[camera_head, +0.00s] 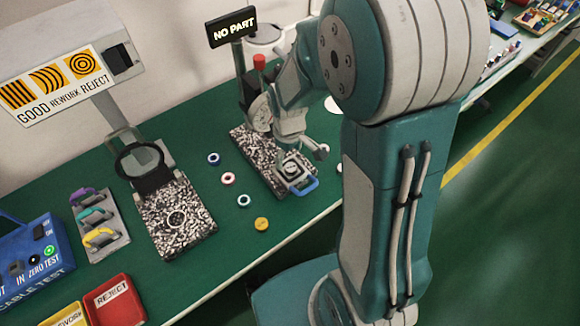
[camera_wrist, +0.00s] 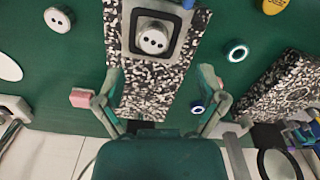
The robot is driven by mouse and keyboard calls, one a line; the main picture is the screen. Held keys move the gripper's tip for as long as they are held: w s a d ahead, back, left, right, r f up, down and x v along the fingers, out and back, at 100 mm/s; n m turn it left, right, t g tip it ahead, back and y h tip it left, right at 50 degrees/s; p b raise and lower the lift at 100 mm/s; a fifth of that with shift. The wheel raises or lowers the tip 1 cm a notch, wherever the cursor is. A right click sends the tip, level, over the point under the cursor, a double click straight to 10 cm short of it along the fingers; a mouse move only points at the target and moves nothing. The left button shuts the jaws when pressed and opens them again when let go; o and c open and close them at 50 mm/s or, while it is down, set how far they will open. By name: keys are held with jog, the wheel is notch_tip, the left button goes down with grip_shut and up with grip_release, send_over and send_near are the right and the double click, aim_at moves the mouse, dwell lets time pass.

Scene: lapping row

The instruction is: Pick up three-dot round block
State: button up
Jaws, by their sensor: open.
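A pale round block (camera_wrist: 152,38) with dark dots on its top sits in a square holder with a dark rim on a speckled plate (camera_wrist: 150,85). Its dots are too small to count surely. It also shows in the head view (camera_head: 292,168), inside a holder with a blue handle (camera_head: 300,187). Another pale round block (camera_wrist: 57,19) with two visible dots lies on the green bench to the left in the wrist view. My gripper (camera_wrist: 162,76) is open and empty, its fingers spread over the speckled plate, short of the holder in the picture. It also shows over the plate in the head view (camera_head: 302,146).
A "NO PART" display (camera_head: 232,28) stands behind the plate. Blue-ringed pieces (camera_head: 243,200), a pink-ringed piece (camera_head: 228,178) and a yellow disc (camera_head: 261,223) lie left of the plate. A second speckled plate (camera_head: 177,218) with a magnifier and a red REJECT tray (camera_head: 115,302) stand farther left.

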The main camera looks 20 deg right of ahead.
aim_at(291, 167)
jog(key=f, duration=0.5)
jog(key=shift+w+d+f, duration=0.15)
jog(key=shift+d+f, duration=0.2)
jog(key=shift+f, duration=0.05)
grip_shut()
